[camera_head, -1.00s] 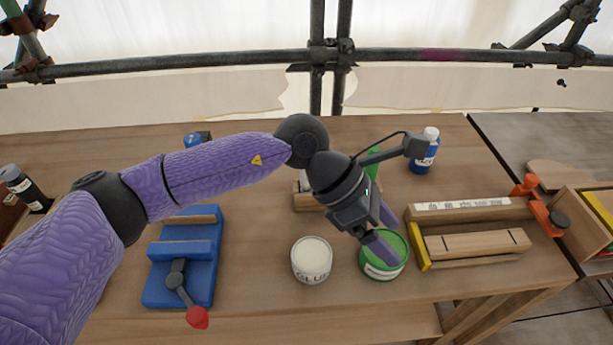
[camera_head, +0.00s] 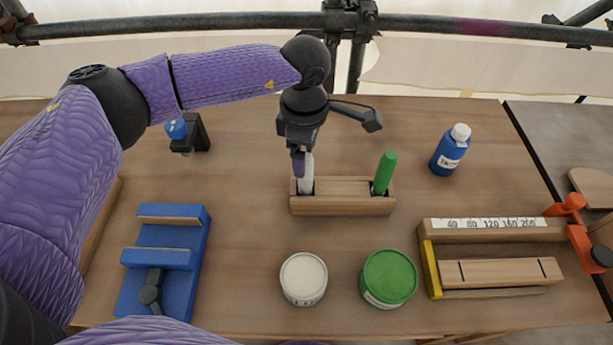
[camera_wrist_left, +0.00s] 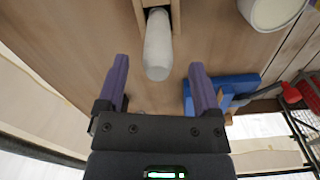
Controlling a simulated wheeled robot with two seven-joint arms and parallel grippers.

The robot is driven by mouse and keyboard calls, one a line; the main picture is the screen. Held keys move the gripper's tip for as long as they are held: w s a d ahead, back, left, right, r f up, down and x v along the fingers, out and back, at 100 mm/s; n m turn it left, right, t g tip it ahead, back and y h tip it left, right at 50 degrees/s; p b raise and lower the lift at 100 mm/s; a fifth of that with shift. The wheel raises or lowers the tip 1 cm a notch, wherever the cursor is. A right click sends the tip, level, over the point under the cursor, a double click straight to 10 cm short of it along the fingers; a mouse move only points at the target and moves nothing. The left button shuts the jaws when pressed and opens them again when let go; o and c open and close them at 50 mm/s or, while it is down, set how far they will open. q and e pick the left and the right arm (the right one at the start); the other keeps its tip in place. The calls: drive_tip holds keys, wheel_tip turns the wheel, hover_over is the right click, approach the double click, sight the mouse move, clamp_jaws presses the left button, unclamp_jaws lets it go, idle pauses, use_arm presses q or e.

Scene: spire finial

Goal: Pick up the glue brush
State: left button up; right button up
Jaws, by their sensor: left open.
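A wooden holder (camera_head: 342,205) stands mid-table with two upright handles in it. The white handle (camera_head: 308,180), likely the glue brush, is in its left slot; the green handle (camera_head: 384,172) is in its right slot. My left gripper (camera_head: 300,168) is at the white handle's upper end, pointing down and partly hiding it. In the left wrist view, my left gripper (camera_wrist_left: 158,68) is open, with the white handle (camera_wrist_left: 158,45) ahead of and between the fingertips, apart from both. The brushes' lower ends are hidden in the holder. My right gripper is not in view.
A white can (camera_head: 303,279) and a green can (camera_head: 388,277) stand in front of the holder. A blue vise (camera_head: 165,262) is at the left, a blue bottle (camera_head: 451,150) behind right, and a measuring jig (camera_head: 495,255) at the right. A small blue-and-black item (camera_head: 188,133) is behind left.

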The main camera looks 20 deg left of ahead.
sight(305, 181)
use_arm(q)
wheel_tip(305, 181, down, 4)
drive_tip(key=shift+w+r, duration=0.1)
drive_tip(key=shift+r, duration=0.1)
clamp_jaws()
drive_tip(key=shift+r, duration=0.1)
